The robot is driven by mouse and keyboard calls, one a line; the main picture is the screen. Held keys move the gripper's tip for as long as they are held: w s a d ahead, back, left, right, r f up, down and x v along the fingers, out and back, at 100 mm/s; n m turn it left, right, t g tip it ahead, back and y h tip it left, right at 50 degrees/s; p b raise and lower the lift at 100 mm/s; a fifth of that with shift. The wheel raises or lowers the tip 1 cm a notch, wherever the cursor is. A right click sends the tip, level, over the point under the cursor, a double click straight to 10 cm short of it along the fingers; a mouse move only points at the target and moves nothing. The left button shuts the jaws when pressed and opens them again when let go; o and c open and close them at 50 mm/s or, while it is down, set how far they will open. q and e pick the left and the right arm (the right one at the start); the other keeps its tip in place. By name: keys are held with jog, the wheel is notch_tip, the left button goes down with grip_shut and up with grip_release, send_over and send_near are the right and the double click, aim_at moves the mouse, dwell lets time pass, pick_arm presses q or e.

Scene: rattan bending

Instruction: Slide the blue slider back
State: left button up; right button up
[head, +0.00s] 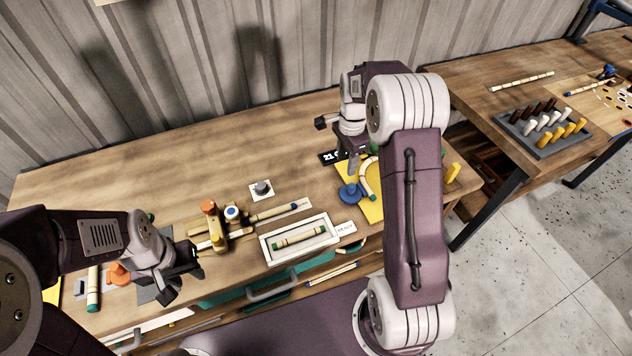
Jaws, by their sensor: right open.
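A blue round piece with a raised knob (350,193) sits at the left edge of a yellow board (373,210), beside a curved cream rod (366,178). A smaller blue-topped white knob (232,212) is on a tan fixture (213,228) further left. I cannot tell which of these is the slider. My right gripper (352,160) is open, pointing down just above the back of the yellow board, behind the blue piece. My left gripper (192,264) is low over the bench in front of the tan fixture; its fingers are too dark to read.
A white tray (264,247) holding a banded rod (299,237) lies between the grippers. A grey knob on a white plate (262,188) stands behind it. A dark display (330,157) is beside my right gripper. The back left of the bench is clear. A peg rack (545,143) stands on another table.

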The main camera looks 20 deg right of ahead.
aim_at(352, 185)
jog(key=shift+s+d+f, duration=0.85)
jog(key=shift+d, duration=0.2)
jog(key=shift+s+d+f, duration=0.15)
jog(key=shift+s+d, duration=0.05)
jog(key=shift+s, duration=0.1)
jog(key=f, duration=0.5)
jog(key=f+p, duration=0.1)
jog(key=f, duration=0.1)
jog(key=shift+w+a+f, duration=0.25)
jog(key=shift+w, duration=0.05)
jog(key=shift+s+d+f, duration=0.1)
jog(key=shift+s+f, duration=0.05)
jog(key=shift+f, duration=0.35)
jog(key=c, duration=0.3)
pick_arm(q)
jog(key=shift+s+d+r, duration=0.4)
jog(key=shift+d+r, duration=0.1)
jog(key=shift+r, duration=0.1)
pick_arm(e)
grip_shut()
